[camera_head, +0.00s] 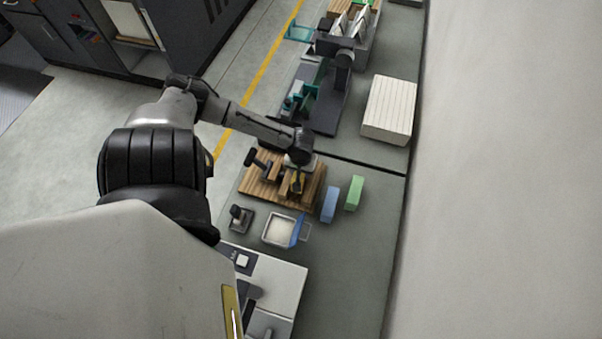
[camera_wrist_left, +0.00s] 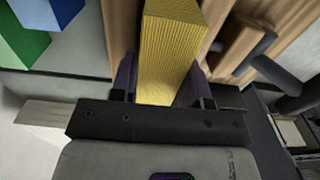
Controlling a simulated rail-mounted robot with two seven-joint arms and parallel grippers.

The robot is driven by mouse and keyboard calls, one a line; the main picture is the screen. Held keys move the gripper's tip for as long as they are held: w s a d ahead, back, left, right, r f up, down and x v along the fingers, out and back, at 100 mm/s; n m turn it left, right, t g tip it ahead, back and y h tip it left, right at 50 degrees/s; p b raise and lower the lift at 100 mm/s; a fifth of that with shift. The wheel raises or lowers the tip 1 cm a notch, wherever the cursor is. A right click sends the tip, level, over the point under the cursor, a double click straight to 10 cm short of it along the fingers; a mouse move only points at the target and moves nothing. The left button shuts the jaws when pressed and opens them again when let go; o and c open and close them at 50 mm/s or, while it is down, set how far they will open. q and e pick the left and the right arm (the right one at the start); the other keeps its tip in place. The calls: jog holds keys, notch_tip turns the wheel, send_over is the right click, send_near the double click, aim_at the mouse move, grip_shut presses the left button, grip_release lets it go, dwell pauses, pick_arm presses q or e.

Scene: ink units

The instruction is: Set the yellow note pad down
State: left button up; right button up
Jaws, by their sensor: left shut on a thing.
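The yellow note pad (camera_wrist_left: 170,45) is a ribbed yellow block between the two fingers of my left gripper (camera_wrist_left: 160,88), which is shut on it. In the left wrist view wooden bars (camera_wrist_left: 238,45) flank the pad. I cannot tell whether the pad touches the rack's base. My right gripper is not in view.
A blue block (camera_head: 329,205) and a green block (camera_head: 354,193) stand right of the rack. In front are a black stamp-like tool (camera_head: 238,218) and a white tray (camera_head: 267,241) with a blue item at its edge. A white stack (camera_head: 389,108) lies farther back. Bench surface right of the tray is clear.

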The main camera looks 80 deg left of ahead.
pick_arm(q)
jog(key=shift+f, duration=1.3)
jog(key=shift+f, duration=0.15)
jog(key=o, duration=1)
